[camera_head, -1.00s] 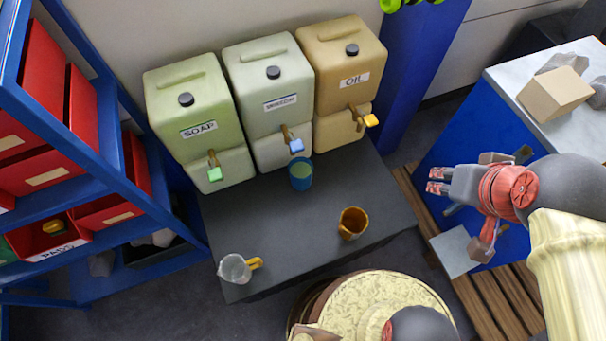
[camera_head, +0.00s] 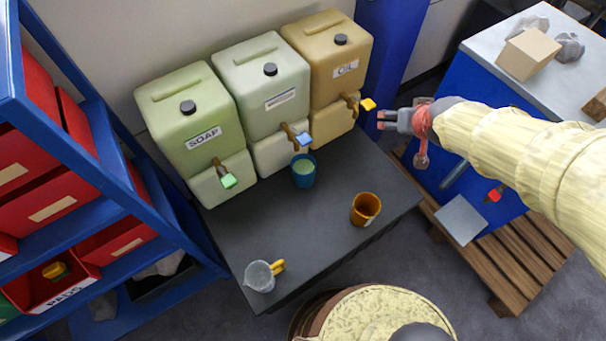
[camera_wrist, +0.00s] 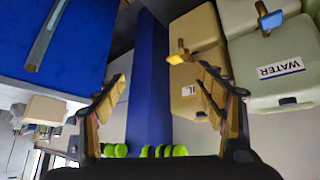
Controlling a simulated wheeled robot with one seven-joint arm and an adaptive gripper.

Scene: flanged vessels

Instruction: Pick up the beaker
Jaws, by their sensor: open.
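The beaker (camera_head: 260,277) is clear with a yellow handle, and stands upright at the front left corner of the dark table (camera_head: 330,199). My gripper (camera_head: 382,119) is in the air beyond the table's right side, near the oil container's yellow tap, well away from the beaker. In the wrist view my gripper (camera_wrist: 162,95) is open with nothing between its fingers. The beaker is not in the wrist view.
A blue cup (camera_head: 303,172) and an orange mug (camera_head: 365,209) stand on the table. The soap (camera_head: 190,115), water (camera_head: 262,80) and oil (camera_head: 330,60) containers line its back. A blue shelf (camera_head: 150,215) stands left. The front middle of the table is clear.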

